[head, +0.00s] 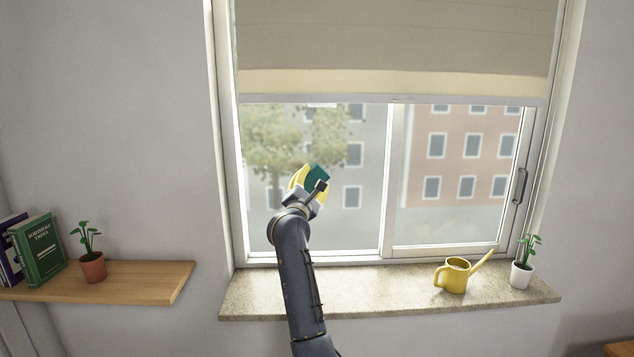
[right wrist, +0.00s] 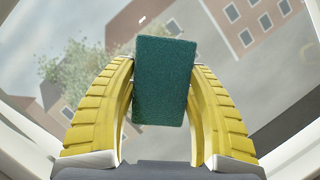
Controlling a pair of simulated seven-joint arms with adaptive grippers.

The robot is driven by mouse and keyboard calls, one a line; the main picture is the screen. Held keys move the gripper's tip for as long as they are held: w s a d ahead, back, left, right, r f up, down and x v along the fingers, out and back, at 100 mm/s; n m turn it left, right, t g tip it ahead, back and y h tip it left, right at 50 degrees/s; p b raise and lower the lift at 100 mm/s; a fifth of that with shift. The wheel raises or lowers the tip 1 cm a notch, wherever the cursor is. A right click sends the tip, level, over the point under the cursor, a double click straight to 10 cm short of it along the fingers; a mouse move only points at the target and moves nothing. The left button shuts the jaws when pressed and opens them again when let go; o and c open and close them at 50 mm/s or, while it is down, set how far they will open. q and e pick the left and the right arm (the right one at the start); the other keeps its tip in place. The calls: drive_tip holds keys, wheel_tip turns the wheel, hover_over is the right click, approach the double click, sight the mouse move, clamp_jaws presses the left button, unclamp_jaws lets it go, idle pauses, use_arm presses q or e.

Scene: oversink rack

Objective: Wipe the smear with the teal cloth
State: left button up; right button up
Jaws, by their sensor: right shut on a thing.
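The teal cloth (head: 318,176) looks like a small, thick rectangular pad and is up in front of the left window pane (head: 345,225). My right gripper (head: 309,180) is shut on it. In the right wrist view the cloth (right wrist: 165,82) stands upright between the two yellow, ribbed fingers of the gripper (right wrist: 165,85), its upper end reaching past them. I cannot tell whether the cloth touches the glass. No smear shows clearly on the pane; the cloth and gripper hide part of it. My left gripper is not in view.
The stone sill (head: 370,295) holds a yellow watering can (head: 455,276) and a white potted plant (head: 521,274) at the right. A blind (head: 390,45) covers the window's top. A wooden shelf (head: 140,282) at the left carries books (head: 38,249) and a terracotta pot (head: 93,267).

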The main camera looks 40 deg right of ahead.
sight(338, 171)
drive_tip(key=shift+w+a+f, duration=0.1)
drive_tip(key=shift+w+a, duration=0.6)
drive_tip(key=shift+a, duration=0.35)
drive_tip(key=shift+w+a+r, duration=0.1)
drive_tip(key=shift+w+a, duration=0.55)
drive_tip(key=shift+a, duration=0.35)
drive_tip(key=shift+w+a+f, duration=0.1)
drive_tip(key=shift+w+a, duration=0.6)
drive_tip(key=shift+a, duration=0.35)
drive_tip(key=shift+w+d+r, duration=0.1)
drive_tip(key=shift+r, duration=0.75)
drive_tip(key=shift+s+d, duration=0.55)
drive_tip(key=shift+d, duration=0.2)
drive_tip(key=shift+s+d, duration=0.55)
drive_tip(key=shift+d, duration=0.2)
drive_tip(key=shift+s+d, duration=0.55)
drive_tip(key=shift+d, duration=0.3)
drive_tip(key=shift+s+d, duration=0.5)
drive_tip(key=shift+d, duration=0.3)
drive_tip(key=shift+s+d, duration=1.1)
drive_tip(key=shift+d, duration=0.3)
drive_tip(key=shift+s+d, duration=1.05)
drive_tip(key=shift+d, duration=0.3)
drive_tip(key=shift+s+a, duration=0.9)
drive_tip(key=shift+s, duration=0.35)
drive_tip(key=shift+s+a, duration=0.9)
drive_tip(key=shift+s, duration=0.3)
